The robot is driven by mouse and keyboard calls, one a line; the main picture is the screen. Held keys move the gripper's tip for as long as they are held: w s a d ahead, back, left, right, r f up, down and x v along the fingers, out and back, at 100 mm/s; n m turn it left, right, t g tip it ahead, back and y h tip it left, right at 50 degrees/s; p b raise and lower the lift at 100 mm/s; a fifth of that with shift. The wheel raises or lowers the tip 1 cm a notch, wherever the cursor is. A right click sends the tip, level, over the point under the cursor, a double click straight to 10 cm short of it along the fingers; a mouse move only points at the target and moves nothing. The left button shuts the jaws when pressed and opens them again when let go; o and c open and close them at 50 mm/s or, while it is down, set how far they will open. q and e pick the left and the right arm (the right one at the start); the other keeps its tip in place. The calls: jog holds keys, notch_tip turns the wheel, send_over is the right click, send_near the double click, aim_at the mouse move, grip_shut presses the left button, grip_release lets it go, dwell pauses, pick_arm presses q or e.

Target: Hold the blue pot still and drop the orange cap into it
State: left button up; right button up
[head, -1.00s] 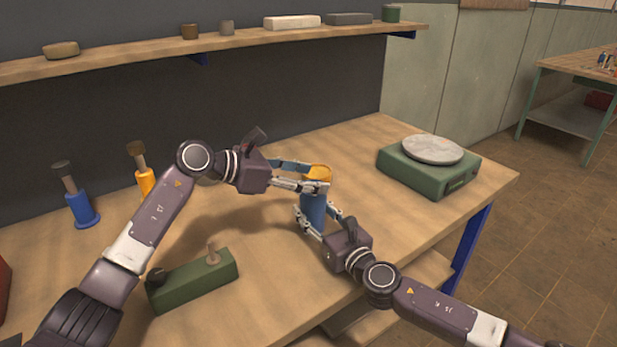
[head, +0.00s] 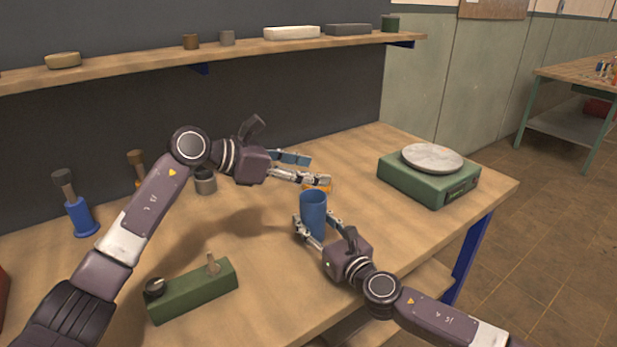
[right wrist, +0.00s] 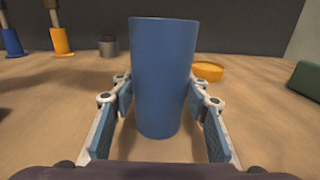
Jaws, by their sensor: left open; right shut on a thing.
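The blue pot (head: 313,212) stands on the wooden table between the fingers of my right gripper (head: 314,227), which is shut on it. The right wrist view shows the pot (right wrist: 163,75) upright, one finger on each side. The orange cap (head: 319,188) is outside the pot, partly hidden behind the left gripper's lower finger. In the right wrist view the cap (right wrist: 208,71) lies on the table, behind and right of the pot. My left gripper (head: 317,169) is open and empty, above and behind the pot.
A green scale (head: 430,178) with a round plate stands at the right. A green block (head: 192,292) with knobs is front left. A blue-based tool (head: 80,217), an orange-based one and a grey cup (head: 205,183) stand at the back left. A shelf (head: 215,58) runs above.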

pick_arm(q)
jog(key=shift+r, duration=0.3)
pick_arm(e)
jog(key=o, duration=1.3)
jog(key=shift+c, duration=0.2)
